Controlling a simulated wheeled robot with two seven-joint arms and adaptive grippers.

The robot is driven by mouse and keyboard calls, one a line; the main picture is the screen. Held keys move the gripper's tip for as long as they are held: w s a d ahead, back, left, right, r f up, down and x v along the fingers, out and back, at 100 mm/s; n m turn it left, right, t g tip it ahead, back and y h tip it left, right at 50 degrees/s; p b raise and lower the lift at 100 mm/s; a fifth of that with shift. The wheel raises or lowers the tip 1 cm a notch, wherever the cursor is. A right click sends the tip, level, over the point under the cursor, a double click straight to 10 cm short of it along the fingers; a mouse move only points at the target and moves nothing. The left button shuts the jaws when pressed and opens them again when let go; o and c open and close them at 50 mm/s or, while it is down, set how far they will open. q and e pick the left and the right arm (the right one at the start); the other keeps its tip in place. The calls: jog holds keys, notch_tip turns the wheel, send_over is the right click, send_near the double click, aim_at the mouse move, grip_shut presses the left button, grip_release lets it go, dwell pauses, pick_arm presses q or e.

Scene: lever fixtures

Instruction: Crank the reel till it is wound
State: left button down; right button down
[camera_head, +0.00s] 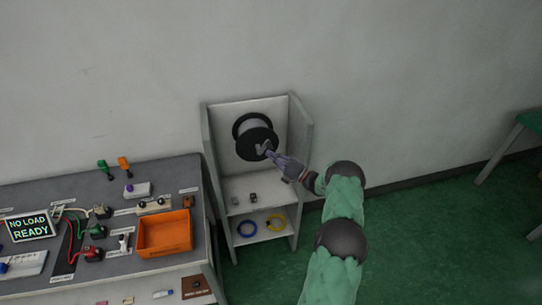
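The reel (246,128) is a black-flanged spool with a pale grey core, mounted in the upper part of a white open-fronted cabinet against the wall. My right gripper (264,149) is at the front face of the reel, near its lower right. The crank handle is hidden or too small to make out at the gripper. I cannot tell whether the fingers are closed on anything. My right arm comes up from the bottom of the view. My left gripper is not in view.

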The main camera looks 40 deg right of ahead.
jog(key=shift+m+t, duration=0.7)
jog(key=shift+s+d+f+b, duration=0.25)
jog(key=shift+d+f+b, duration=0.2)
jog(key=shift+f+b, duration=0.4)
jog(key=shift+s+d+f+b, duration=0.3)
jog(key=shift+d+f+b, duration=0.15)
jog(key=shift+f+b, duration=0.4)
jog(key=shift+s+d+f+b, duration=0.25)
jog(key=shift+d+f+b, duration=0.3)
jog(key=shift+b, duration=0.45)
jog(key=shift+a, duration=0.1)
